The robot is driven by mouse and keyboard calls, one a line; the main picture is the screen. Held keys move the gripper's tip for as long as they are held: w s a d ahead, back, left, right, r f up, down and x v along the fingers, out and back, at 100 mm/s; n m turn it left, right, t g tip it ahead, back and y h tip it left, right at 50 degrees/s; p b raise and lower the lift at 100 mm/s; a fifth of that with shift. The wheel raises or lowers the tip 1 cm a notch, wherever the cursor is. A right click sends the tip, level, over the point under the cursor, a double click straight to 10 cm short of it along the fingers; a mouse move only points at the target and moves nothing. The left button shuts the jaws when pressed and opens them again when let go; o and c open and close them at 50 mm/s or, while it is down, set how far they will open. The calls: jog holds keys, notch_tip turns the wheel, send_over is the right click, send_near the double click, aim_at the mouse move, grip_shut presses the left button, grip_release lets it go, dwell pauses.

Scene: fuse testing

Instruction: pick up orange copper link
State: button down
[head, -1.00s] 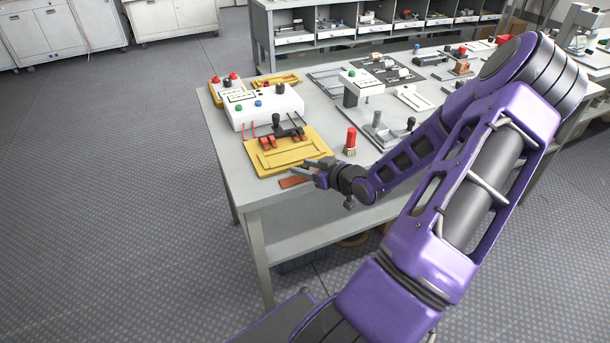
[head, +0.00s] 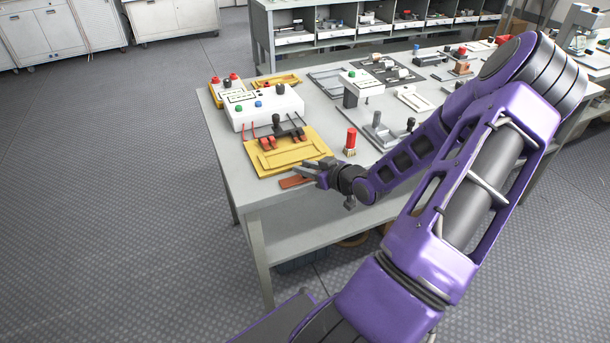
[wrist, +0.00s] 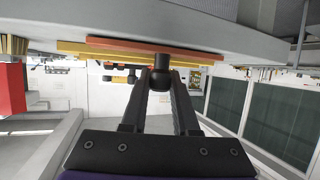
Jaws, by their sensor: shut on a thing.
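The orange copper link (head: 293,182) is a flat orange-brown strip at the table's near edge, in front of the yellow base plate (head: 265,163). In the wrist view the link (wrist: 130,43) runs across the top, with a short dark knob (wrist: 161,70) standing out from it. My gripper (head: 309,171) is over the right part of the link. In the wrist view my gripper's fingers (wrist: 160,84) are shut on the dark knob. The link looks to lie on or very close to the table; I cannot tell if it touches. Part of it is hidden by the gripper.
A red-topped cylinder (head: 350,141) stands right of the gripper. A white box with coloured buttons (head: 263,107) stands behind the yellow plate, with black and red parts (head: 281,132) between. More fixtures (head: 377,132) fill the table (head: 225,160) to the right. Free floor lies left.

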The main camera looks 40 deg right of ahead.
aim_at(305, 166)
notch_tip(305, 166, up, 3)
jog(key=shift+f+p, duration=0.15)
jog(key=shift+p, duration=0.8)
jog(key=shift+r, duration=3.55)
